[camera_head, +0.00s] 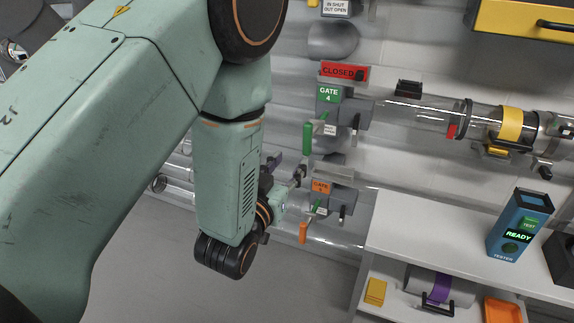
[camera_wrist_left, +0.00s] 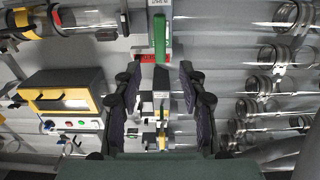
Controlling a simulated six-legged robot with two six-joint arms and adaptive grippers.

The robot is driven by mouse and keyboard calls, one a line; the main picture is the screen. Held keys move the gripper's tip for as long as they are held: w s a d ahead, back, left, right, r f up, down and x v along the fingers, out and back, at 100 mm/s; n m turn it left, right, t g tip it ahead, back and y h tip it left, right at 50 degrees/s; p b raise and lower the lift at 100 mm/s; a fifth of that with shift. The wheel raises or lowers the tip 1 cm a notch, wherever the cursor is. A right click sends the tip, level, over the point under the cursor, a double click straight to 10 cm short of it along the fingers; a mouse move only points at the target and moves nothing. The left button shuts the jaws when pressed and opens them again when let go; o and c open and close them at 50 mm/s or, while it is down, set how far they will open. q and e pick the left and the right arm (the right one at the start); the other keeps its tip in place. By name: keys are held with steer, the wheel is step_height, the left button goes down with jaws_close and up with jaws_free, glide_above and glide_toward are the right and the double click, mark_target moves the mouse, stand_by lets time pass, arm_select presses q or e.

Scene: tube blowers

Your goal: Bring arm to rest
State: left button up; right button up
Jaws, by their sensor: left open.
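My left arm comes in from the left in the head view, and its gripper (camera_head: 288,182) is close to the gate levers, partly hidden by my own wrist. In the left wrist view the gripper (camera_wrist_left: 158,85) is open, its two dark fingers wide apart with nothing held between them. A green gate handle (camera_head: 307,138) stands just above the gripper; it also shows beyond the fingertips in the wrist view (camera_wrist_left: 160,38). A lower orange handle (camera_head: 303,232) hangs below the gripper. My right gripper is in neither view.
The Gate 4 box (camera_head: 328,95) carries a red CLOSED sign (camera_head: 343,71). An orange-labelled gate box (camera_head: 335,195) is below. Clear tubes (camera_head: 420,117) run along the wall. A white shelf unit (camera_head: 410,228) at the right holds a blue tester (camera_head: 519,224) reading READY.

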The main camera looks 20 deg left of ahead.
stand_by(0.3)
arm_select(q)
steer(key=s+a+f+g, duration=0.1)
steer(key=s+f+g, duration=0.5)
steer(key=f, duration=0.4)
steer(key=s+a+f+g, duration=0.1)
steer(key=s+f+g, duration=0.3)
steer(key=s+f, duration=0.45)
steer(key=s+f+g, duration=0.4)
steer(key=s+f, duration=0.1)
steer(key=s, duration=0.5)
steer(key=s+a+f+g, duration=0.1)
steer(key=s+f+g, duration=0.3)
steer(key=s, duration=0.6)
step_height(320, 180, down, 2)
steer(key=shift+s+f+n+y, duration=0.1)
steer(key=shift+s+n+y, duration=0.2)
steer(key=shift+s+n, duration=0.1)
